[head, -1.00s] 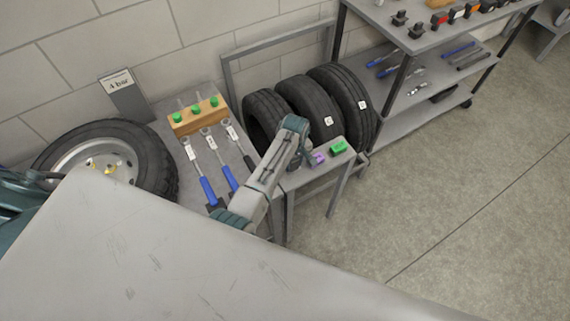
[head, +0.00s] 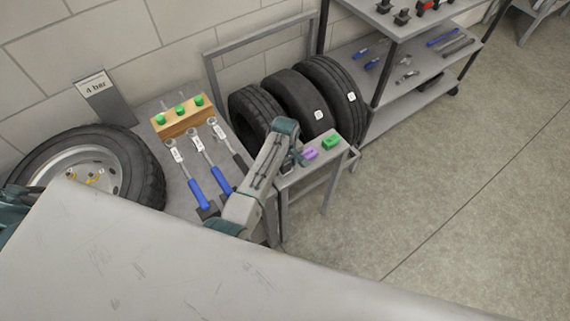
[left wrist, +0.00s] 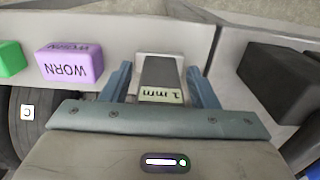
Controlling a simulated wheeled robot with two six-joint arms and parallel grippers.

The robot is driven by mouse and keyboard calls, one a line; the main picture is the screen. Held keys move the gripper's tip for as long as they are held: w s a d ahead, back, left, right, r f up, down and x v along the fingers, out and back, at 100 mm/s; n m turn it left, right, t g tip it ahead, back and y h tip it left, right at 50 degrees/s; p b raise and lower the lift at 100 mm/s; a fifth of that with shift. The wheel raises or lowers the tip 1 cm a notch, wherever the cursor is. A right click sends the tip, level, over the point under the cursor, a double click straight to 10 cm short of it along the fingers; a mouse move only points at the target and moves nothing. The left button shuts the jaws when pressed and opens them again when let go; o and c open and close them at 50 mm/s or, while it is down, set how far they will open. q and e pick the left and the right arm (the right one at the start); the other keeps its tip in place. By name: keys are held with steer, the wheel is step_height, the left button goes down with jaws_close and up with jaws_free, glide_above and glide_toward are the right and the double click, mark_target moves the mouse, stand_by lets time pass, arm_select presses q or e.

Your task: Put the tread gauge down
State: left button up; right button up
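The tread gauge (left wrist: 160,75), a grey piece with a pale label reading "1 mm", sits between the fingers of my left gripper (left wrist: 160,72) in the left wrist view. A narrow gap shows between each finger and the gauge, so the gripper looks open around it. The gauge appears to be at the small grey stand's top (head: 297,170). In the head view my left gripper (head: 291,160) is largely hidden by its own arm, and the gauge cannot be made out. My right gripper is not in view.
A purple block (left wrist: 69,64) marked "WORN" and a green block (left wrist: 10,60) lie beside the gauge. A dark block (left wrist: 280,82) is close on the other side. Tyres (head: 296,100) stand behind the stand. Wrenches (head: 198,185) lie on the bench to the left.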

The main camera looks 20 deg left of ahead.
arm_select(q)
steer(key=shift+r, duration=0.1)
step_height(320, 180, up, 11)
steer(key=shift+b, duration=0.8)
steer(key=shift+r, duration=0.6)
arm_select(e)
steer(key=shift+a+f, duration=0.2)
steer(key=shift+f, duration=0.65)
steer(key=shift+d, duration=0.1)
